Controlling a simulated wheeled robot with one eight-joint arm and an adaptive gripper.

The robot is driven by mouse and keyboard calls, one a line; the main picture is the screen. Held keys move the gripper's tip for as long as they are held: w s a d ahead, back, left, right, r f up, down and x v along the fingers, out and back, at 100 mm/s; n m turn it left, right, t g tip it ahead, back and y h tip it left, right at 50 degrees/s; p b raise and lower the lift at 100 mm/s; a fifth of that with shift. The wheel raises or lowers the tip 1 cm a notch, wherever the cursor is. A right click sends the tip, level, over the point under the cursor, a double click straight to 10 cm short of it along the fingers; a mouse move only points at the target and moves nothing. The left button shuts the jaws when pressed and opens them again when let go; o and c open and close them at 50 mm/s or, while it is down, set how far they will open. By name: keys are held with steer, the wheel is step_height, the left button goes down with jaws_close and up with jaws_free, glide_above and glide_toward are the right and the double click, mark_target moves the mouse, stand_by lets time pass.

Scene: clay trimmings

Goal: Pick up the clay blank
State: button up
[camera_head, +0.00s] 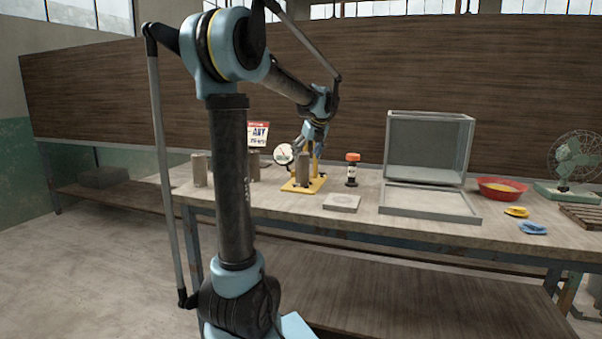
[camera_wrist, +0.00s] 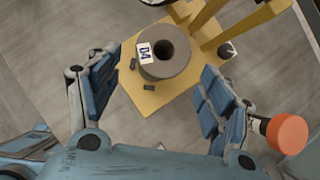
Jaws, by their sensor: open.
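A grey-brown clay blank (camera_head: 303,170), a cylinder, stands upright on the yellow base of a gauge stand on the bench. The wrist view shows this blank (camera_wrist: 168,57) from above, with a round hole in its top and a white label reading D4. My gripper (camera_head: 314,137) is above the stand in the head view. In the wrist view my gripper (camera_wrist: 158,72) is open, its blue-padded fingers to the left and right of the blank with gaps between. Similar cylinders (camera_head: 199,170) stand at the left of the bench, one (camera_head: 253,166) partly hidden by my arm.
The yellow gauge stand (camera_head: 302,187) has posts and a round dial (camera_head: 283,154) close to the blank. An orange-capped bottle (camera_head: 352,170) stands to the right. Beyond are a grey slab (camera_head: 342,203), a clear-sided box (camera_head: 427,150), a red bowl (camera_head: 501,188) and a fan (camera_head: 573,160).

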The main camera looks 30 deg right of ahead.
mark_target(302, 161)
steer(key=shift+w+x, duration=0.15)
steer(key=shift+x, duration=1.35)
steer(key=shift+w+x, duration=0.15)
steer(key=shift+x, duration=1.4)
steer(key=shift+a+r, duration=0.1)
steer(key=shift+r, duration=0.15)
steer(key=shift+c, duration=0.6)
jaws_close()
